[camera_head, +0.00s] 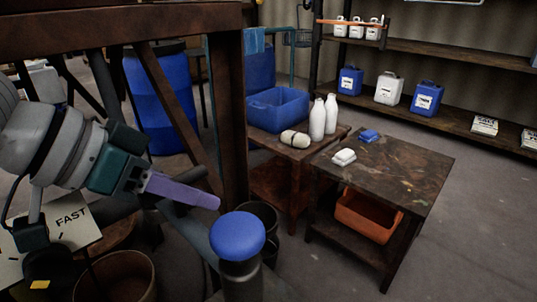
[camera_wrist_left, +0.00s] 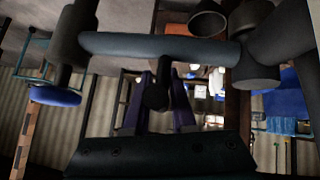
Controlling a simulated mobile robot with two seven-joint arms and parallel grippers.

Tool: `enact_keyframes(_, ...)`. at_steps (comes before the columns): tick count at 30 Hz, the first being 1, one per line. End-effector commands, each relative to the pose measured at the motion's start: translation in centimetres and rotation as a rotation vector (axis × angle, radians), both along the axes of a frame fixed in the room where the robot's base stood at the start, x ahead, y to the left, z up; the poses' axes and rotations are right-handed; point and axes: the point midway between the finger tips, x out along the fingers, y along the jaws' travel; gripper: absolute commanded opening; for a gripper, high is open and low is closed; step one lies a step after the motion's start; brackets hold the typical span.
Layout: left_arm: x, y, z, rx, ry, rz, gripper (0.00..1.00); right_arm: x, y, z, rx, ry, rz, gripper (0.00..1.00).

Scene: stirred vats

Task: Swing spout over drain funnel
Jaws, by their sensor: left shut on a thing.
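My left gripper (camera_head: 207,198) has purple fingers and reaches in from the left, just left of the blue-capped upright. The left wrist view shows its fingers (camera_wrist_left: 163,112) on either side of a dark stub handle (camera_wrist_left: 157,96) on the spout. The spout is a dark pipe (camera_wrist_left: 160,48), running across that view. In the head view the pipe (camera_head: 192,232) slants behind the blue cap (camera_head: 237,236). The cap also shows in the left wrist view (camera_wrist_left: 55,95). A dark round vessel (camera_head: 268,213), possibly the drain funnel, stands behind the cap, partly hidden. My right gripper is out of view.
A brown open drum (camera_head: 115,278) and a "FAST" dial plate (camera_head: 75,238) are at lower left. A rusty post (camera_head: 230,120) stands behind the spout. A low table (camera_head: 415,170) is at right, with an orange crate (camera_head: 367,217) below. Floor at far right is clear.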

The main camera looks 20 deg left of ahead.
Motion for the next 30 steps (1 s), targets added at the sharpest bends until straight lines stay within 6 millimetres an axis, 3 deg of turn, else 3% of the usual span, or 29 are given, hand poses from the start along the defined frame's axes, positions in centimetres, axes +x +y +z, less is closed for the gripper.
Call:
enact_keyframes(17, 0.2, -0.2, 0.2, -0.007, 0.001, 0.026, 0.0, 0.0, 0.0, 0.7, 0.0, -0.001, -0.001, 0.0)
enact_keyframes(30, 3.0, -0.5, 0.6, -0.014, 0.005, 0.323, 0.0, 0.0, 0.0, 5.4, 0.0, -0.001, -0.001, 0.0)
